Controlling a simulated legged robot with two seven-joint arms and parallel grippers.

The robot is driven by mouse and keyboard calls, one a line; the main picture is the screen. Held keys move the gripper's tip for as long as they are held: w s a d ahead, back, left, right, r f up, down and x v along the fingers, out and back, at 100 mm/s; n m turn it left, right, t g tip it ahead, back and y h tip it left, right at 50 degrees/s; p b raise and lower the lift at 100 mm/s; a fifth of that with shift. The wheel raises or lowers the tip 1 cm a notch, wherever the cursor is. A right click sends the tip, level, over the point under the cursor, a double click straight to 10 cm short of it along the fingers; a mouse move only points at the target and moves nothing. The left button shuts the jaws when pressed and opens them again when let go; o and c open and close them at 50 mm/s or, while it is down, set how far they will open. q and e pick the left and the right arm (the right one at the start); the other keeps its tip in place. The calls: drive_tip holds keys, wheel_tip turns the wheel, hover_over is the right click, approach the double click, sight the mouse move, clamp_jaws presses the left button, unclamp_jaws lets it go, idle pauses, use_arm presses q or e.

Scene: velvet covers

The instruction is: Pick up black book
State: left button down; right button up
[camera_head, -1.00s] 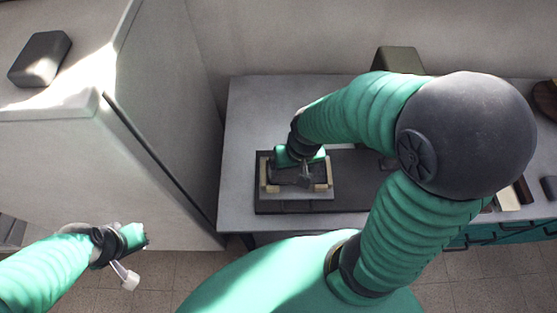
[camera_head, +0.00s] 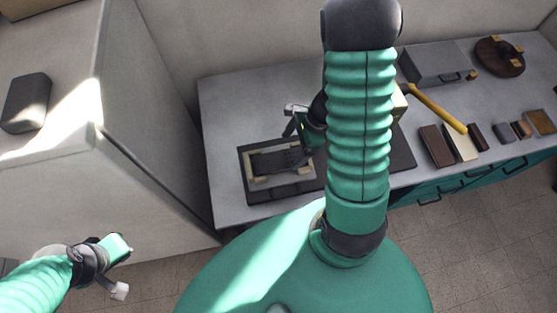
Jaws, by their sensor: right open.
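A black, flat block (camera_head: 278,161), possibly the black book, lies in a light-coloured frame (camera_head: 250,181) on a dark board on the table. My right gripper (camera_head: 294,119) is open, just behind and right of the block and apart from it; my forearm partly hides it. My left gripper (camera_head: 120,270) hangs low at the left, far from the table; its jaw opening is unclear. A dark grey block (camera_head: 503,132) also lies at the right of the table.
The dark board (camera_head: 403,150) extends behind my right arm. A yellow-handled hammer (camera_head: 438,108), brown and cream blocks (camera_head: 461,142), a grey box (camera_head: 432,65) and a round brown tray (camera_head: 500,57) occupy the right side. A tall white cabinet (camera_head: 140,165) stands left. The table's back left is clear.

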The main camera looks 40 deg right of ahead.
sight(281, 160)
drive_tip(key=x, duration=0.3)
drive_tip(key=shift+a, duration=0.25)
drive_tip(key=f, duration=0.1)
drive_tip(key=w+f, duration=0.1)
drive_tip(key=f, duration=0.3)
drive_tip(key=shift+w+d+b, duration=0.25)
drive_tip(key=shift+d+b, duration=0.05)
drive_tip(key=shift+d, duration=0.1)
drive_tip(key=shift+w+f, duration=0.1)
drive_tip(key=shift+f, duration=0.15)
drive_tip(key=shift+a+r, duration=0.15)
drive_tip(key=shift+a, duration=0.35)
drive_tip(key=shift+a+r, duration=0.15)
drive_tip(key=shift+a, duration=0.25)
drive_tip(key=c, duration=0.4)
drive_tip(key=shift+c, duration=1.4)
drive_tip(key=shift+d, duration=0.5)
drive_tip(key=c, duration=0.9)
use_arm(q)
drive_tip(key=shift+s+d+f, duration=0.2)
drive_tip(key=shift+d+f, duration=0.05)
drive_tip(key=shift+f, duration=0.15)
use_arm(e)
drive_tip(key=shift+a, duration=0.1)
